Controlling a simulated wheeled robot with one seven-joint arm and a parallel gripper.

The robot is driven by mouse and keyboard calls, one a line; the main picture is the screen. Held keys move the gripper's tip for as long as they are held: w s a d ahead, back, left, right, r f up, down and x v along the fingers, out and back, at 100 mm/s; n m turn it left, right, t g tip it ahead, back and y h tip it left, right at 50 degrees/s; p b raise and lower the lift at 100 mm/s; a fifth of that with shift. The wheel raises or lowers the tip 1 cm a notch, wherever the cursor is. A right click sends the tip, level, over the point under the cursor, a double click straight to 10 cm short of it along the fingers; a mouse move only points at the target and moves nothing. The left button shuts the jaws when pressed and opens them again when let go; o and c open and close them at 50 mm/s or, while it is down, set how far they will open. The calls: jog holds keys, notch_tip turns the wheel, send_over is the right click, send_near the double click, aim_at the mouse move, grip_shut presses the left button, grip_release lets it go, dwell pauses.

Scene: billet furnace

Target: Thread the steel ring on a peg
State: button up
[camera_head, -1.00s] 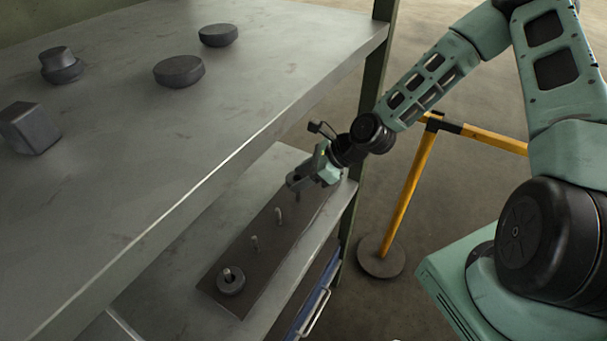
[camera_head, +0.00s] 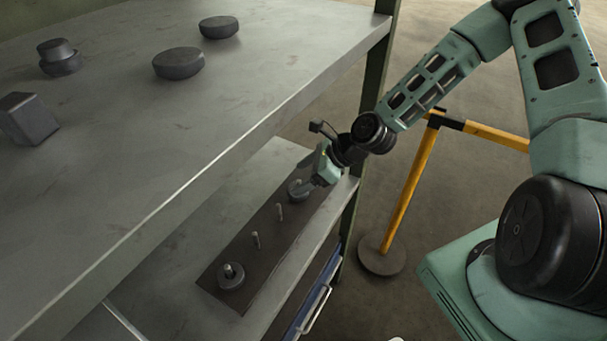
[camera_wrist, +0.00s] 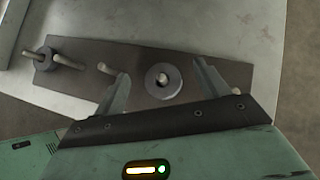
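In the head view this ring (camera_head: 296,192) is low at the far end of the dark peg plate (camera_head: 262,215), just below my gripper (camera_head: 309,170). My gripper (camera_wrist: 161,72) is open, with one finger on each side of the ring and gaps between. A second ring (camera_head: 232,283) is around the peg at the near end. Two bare pegs, one at the middle (camera_head: 279,212) and one nearer (camera_head: 256,240), stand between them.
The upper shelf (camera_head: 200,130) overhangs beside the plate and carries a block (camera_head: 28,119), two discs and a stepped round piece (camera_head: 60,58). A green post (camera_head: 372,100) stands close behind my gripper. A yellow barrier (camera_head: 410,185) stands to the right.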

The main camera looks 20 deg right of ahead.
jog(key=v, duration=1.7)
jog(key=shift+d+p, duration=0.15)
jog(key=shift+p, duration=0.2)
jog(key=shift+r, duration=0.1)
